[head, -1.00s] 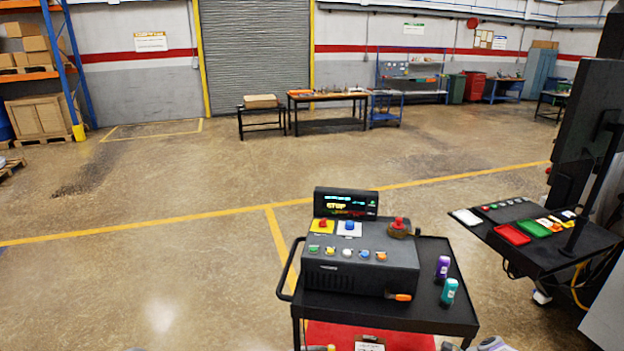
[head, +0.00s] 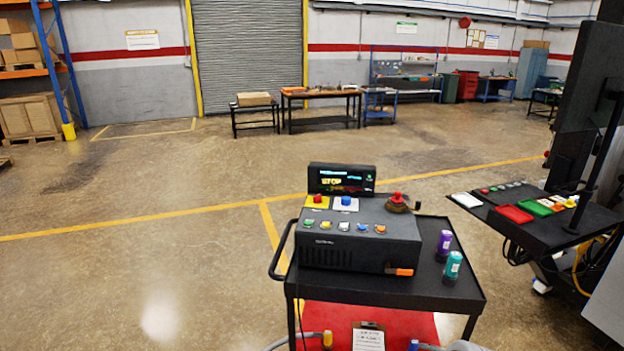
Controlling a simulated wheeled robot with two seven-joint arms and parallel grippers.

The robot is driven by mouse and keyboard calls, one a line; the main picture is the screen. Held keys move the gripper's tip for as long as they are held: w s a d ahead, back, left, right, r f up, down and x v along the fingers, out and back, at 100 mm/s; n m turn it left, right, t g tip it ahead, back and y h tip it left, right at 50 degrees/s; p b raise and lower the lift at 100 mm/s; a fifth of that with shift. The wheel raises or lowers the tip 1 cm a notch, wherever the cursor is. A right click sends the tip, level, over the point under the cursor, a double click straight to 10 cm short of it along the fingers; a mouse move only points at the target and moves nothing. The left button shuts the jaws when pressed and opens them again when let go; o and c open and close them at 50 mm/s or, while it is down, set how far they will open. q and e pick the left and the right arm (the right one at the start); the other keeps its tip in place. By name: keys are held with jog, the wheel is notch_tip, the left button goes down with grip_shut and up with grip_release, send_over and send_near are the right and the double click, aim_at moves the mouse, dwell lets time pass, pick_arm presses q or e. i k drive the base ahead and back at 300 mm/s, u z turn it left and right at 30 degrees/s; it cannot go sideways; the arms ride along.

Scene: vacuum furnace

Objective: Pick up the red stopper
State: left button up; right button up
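A black control box (head: 345,248) with a small lit screen (head: 341,180) stands on a dark cart in the head view. A red mushroom-shaped piece (head: 397,197) sits at the right of the box's top, on a brownish round base; it looks like the red stopper. A smaller red button (head: 318,199) sits on a yellow plate at the box's left. I cannot be sure from its size which is called the stopper. Neither of my grippers can be made out in this view.
A purple bottle (head: 444,243) and a teal bottle (head: 453,266) stand on the cart's (head: 425,290) right side. An orange-ended piece (head: 400,271) is at the box's front. A second table (head: 560,232) with trays is at the right. The floor to the left is clear.

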aim_at(396, 199)
jog(key=z, duration=0.6)
jog(key=i, duration=0.6)
jog(key=z, duration=0.25)
